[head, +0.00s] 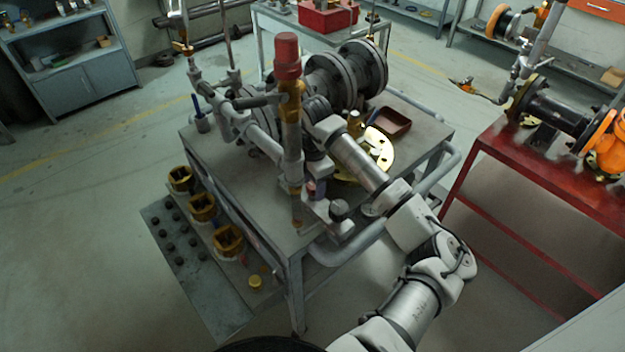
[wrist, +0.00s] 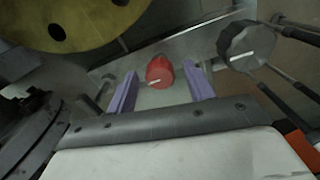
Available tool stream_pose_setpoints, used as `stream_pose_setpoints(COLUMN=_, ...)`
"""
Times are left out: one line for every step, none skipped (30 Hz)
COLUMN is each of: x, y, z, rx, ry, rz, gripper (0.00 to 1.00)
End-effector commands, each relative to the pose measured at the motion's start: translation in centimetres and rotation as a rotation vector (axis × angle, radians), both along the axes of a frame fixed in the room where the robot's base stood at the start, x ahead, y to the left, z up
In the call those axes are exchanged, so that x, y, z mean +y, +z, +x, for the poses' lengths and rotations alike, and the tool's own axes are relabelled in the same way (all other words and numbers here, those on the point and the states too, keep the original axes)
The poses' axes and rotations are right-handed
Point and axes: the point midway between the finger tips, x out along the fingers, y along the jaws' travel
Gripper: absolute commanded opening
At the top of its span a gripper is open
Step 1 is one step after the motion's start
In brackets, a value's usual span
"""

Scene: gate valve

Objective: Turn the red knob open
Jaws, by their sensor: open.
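The red knob (wrist: 159,72), with a pale mark line on its face, shows in the wrist view beyond and between my fingertips. My gripper (wrist: 161,69) has its two purple fingers spread apart, one on each side of the knob in the picture. I see no contact, and the remaining depth to the knob is hard to judge. In the head view my arm reaches over the grey bench from the lower right, and its wrist hides most of the gripper and the red knob.
A dark grey knob (wrist: 247,45) with a white mark stands right of the red knob. A brass disc (head: 378,150) lies near my wrist. A vertical pipe with a red cap (head: 287,55) and flanged pipes (head: 332,80) crowd the grey bench (head: 205,150).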

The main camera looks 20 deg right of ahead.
Motion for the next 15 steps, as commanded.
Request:
stream_pose_setpoints(x=0.0, y=-0.12, z=-0.01, rx=0.0, ry=0.0, rz=0.001, gripper=0.52)
stream_pose_setpoints(x=0.0, y=-0.16, z=-0.01, rx=0.0, ry=0.0, rz=0.0, gripper=0.52)
stream_pose_setpoints(x=0.0, y=-0.19, z=-0.01, rx=0.0, ry=0.0, rz=0.0, gripper=0.52)
stream_pose_setpoints(x=-0.01, y=-0.2, z=-0.01, rx=0.0, ry=0.0, rz=0.0, gripper=0.52)
stream_pose_setpoints(x=-0.01, y=-0.2, z=-0.01, rx=0.0, ry=0.0, rz=0.0, gripper=0.52)
stream_pose_setpoints(x=-0.01, y=-0.19, z=-0.02, rx=0.0, ry=0.0, rz=0.0, gripper=0.52)
stream_pose_setpoints(x=-0.01, y=-0.19, z=-0.02, rx=0.0, ry=0.0, rz=0.0, gripper=0.52)
stream_pose_setpoints(x=-0.01, y=-0.18, z=-0.02, rx=0.001, ry=0.0, rz=0.0, gripper=0.52)
stream_pose_setpoints(x=-0.01, y=-0.18, z=-0.02, rx=0.001, ry=0.0, rz=0.0, gripper=0.47)
stream_pose_setpoints(x=-0.02, y=-0.17, z=-0.02, rx=0.001, ry=0.0, rz=0.0, gripper=0.43)
stream_pose_setpoints(x=-0.02, y=-0.17, z=-0.02, rx=0.001, ry=0.0, rz=0.0, gripper=0.39)
stream_pose_setpoints(x=-0.02, y=-0.16, z=-0.02, rx=0.001, ry=0.0, rz=0.0, gripper=0.34)
stream_pose_setpoints(x=-0.02, y=-0.16, z=-0.02, rx=0.001, ry=0.0, rz=0.0, gripper=0.3)
stream_pose_setpoints(x=-0.02, y=-0.16, z=-0.02, rx=0.001, ry=0.0, rz=0.0, gripper=0.26)
stream_pose_setpoints(x=-0.02, y=-0.15, z=-0.02, rx=0.001, ry=0.0, rz=0.0, gripper=0.21)
